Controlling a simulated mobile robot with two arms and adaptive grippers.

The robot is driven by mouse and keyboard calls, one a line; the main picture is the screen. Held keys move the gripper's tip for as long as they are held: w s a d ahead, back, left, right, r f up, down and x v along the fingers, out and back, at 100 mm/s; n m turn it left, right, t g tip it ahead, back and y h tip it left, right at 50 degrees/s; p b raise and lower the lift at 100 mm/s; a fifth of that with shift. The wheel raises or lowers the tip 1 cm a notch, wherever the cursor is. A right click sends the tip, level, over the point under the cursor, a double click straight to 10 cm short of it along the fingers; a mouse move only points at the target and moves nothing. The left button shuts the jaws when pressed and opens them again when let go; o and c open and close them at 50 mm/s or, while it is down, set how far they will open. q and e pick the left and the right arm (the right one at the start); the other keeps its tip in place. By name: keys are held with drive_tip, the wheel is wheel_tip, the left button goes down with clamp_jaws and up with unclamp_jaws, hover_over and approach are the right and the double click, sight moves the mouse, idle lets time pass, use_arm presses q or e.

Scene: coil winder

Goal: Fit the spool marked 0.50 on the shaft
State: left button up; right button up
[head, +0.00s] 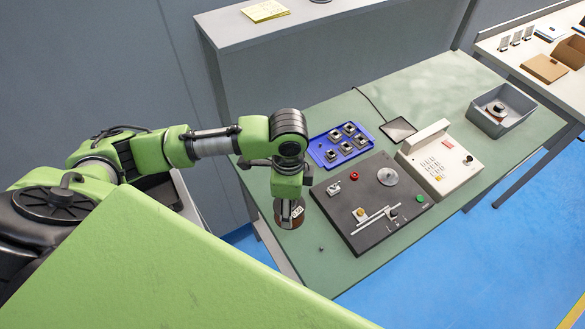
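A copper-brown spool (284,221) with a white label is at the table's left end, directly below my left wrist. The label's marking is too small to read. My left gripper (289,207) points down at the spool, its dark fingers overlapping it. The fingers are mostly hidden, so I cannot tell whether they grip it or whether it is off the table. The black winder base (372,200) lies flat on the table, with a round grey disc (388,176) and a brass-coloured knob (361,213). I cannot make out the shaft clearly. My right gripper is out of view.
A blue tray (314,150) with several dark square parts lies behind the winder. A white keypad console (442,163) adjoins it on the right. A grey bin (514,124) holding a round part stands farther right on the green table (445,82). A small dark piece (321,248) lies near the front.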

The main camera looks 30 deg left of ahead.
use_arm(q)
drive_tip(key=w+m, duration=0.2)
drive_tip(key=m, duration=0.2)
drive_tip(key=w+a+m, duration=0.1)
drive_tip(key=w+m, duration=0.1)
drive_tip(key=m, duration=0.2)
drive_tip(key=w+a+m, duration=0.1)
drive_tip(key=w+m, duration=0.1)
drive_tip(key=m, duration=0.1)
drive_tip(key=shift+a+f+m+b, duration=0.1)
drive_tip(key=shift+f+m+b, duration=0.05)
drive_tip(key=shift+m+b, duration=0.2)
drive_tip(key=shift+f+b, duration=0.7)
drive_tip(key=shift+b, duration=0.1)
drive_tip(key=shift+s+f, duration=0.1)
drive_tip(key=shift+f, duration=0.15)
drive_tip(key=shift+f, duration=0.15)
drive_tip(key=shift+f+b, duration=0.4)
drive_tip(key=shift+f, duration=0.3)
drive_tip(key=shift+f, duration=0.35)
